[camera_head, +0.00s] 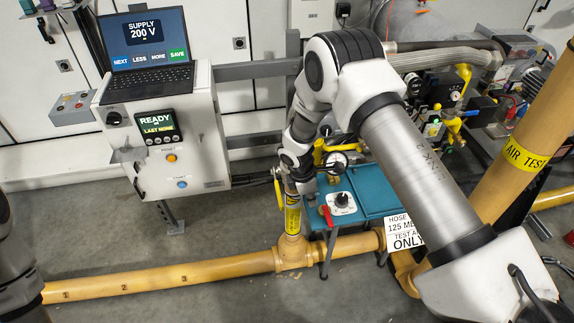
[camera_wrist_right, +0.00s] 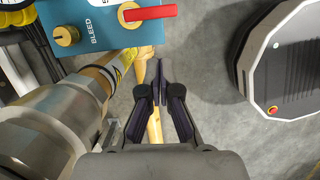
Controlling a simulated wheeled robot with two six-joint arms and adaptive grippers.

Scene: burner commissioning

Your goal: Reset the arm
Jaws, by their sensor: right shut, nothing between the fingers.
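My right arm (camera_head: 405,150) reaches in from the lower right and bends down at the elbow to the teal test bench (camera_head: 372,185). In the wrist view my right gripper (camera_wrist_right: 160,75) is shut and empty, its fingers together over a yellow pipe (camera_wrist_right: 155,125). A red lever (camera_wrist_right: 150,13) and a brass bleed knob (camera_wrist_right: 66,36) are on the teal panel beyond the fingertips, apart from them. In the head view the wrist hides most of the gripper, beside the upright yellow pipe (camera_head: 292,222). Only a dark part of my left arm shows at the left edge.
A white control cabinet (camera_head: 205,165) with a laptop (camera_head: 146,50) reading supply 200 V and a ready display (camera_head: 158,123) stands left. A long yellow pipe (camera_head: 190,275) crosses the floor. A thick yellow pipe (camera_head: 520,145) rises at right.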

